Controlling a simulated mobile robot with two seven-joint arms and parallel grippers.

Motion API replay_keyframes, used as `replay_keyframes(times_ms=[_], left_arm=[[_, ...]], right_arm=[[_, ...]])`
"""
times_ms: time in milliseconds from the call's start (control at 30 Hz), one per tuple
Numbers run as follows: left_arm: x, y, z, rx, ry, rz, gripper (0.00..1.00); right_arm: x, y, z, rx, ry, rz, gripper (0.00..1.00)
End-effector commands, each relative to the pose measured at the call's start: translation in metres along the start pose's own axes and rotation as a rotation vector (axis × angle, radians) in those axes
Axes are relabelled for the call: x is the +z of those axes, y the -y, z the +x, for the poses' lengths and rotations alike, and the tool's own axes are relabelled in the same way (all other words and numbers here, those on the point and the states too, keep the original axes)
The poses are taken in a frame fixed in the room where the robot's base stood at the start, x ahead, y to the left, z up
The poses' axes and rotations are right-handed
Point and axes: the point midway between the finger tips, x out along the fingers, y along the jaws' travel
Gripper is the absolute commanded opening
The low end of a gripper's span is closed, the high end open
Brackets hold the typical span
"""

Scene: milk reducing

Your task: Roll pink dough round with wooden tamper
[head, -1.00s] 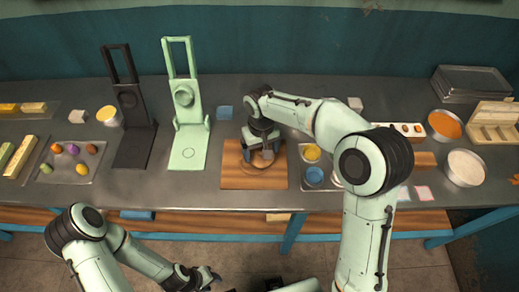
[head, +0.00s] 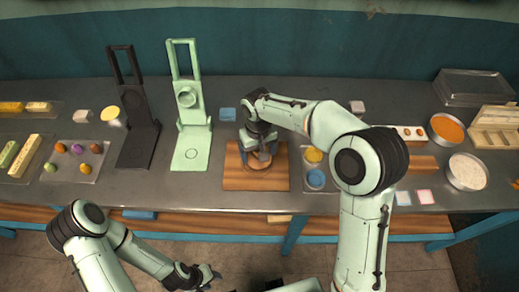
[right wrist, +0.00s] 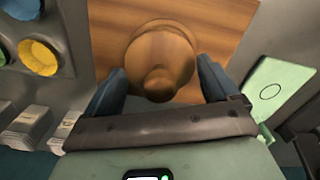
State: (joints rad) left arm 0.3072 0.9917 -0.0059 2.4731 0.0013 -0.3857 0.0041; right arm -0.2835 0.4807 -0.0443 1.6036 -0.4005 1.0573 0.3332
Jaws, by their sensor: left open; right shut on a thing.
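The wooden tamper (right wrist: 158,52) is round with a knob on top. It stands on the wooden board (head: 238,181), seen from above in the right wrist view. My right gripper (head: 261,158) is over the board, its blue-grey fingers on both sides of the knob, shut on the tamper. The board also shows in the right wrist view (right wrist: 106,22). No pink dough shows; whatever lies under the tamper is hidden. My left gripper (head: 207,276) is open and empty, low in front of the table, away from the board.
A green press (head: 190,148) and a black press (head: 138,145) stand left of the board. A tray with yellow and blue cups (head: 315,178) sits close to its right. A small blue block (head: 228,114) lies behind it. Bowls (head: 467,171) stand at the far right.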

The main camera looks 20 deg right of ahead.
Motion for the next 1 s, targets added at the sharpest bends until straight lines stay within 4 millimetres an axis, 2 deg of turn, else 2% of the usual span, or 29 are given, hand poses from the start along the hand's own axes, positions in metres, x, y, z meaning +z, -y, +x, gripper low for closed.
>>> replay_keyframes(times_ms=[433, 1000], left_arm=[[0.003, 0.003, 0.005, -0.002, 0.005, -0.002, 0.43], [-0.002, -0.002, -0.003, 0.001, -0.002, 0.001, 0.43]], right_arm=[[0.009, -0.005, 0.001, 0.001, 0.002, 0.002, 0.61], [0.003, -0.015, 0.001, 0.003, 0.003, 0.001, 0.61]])
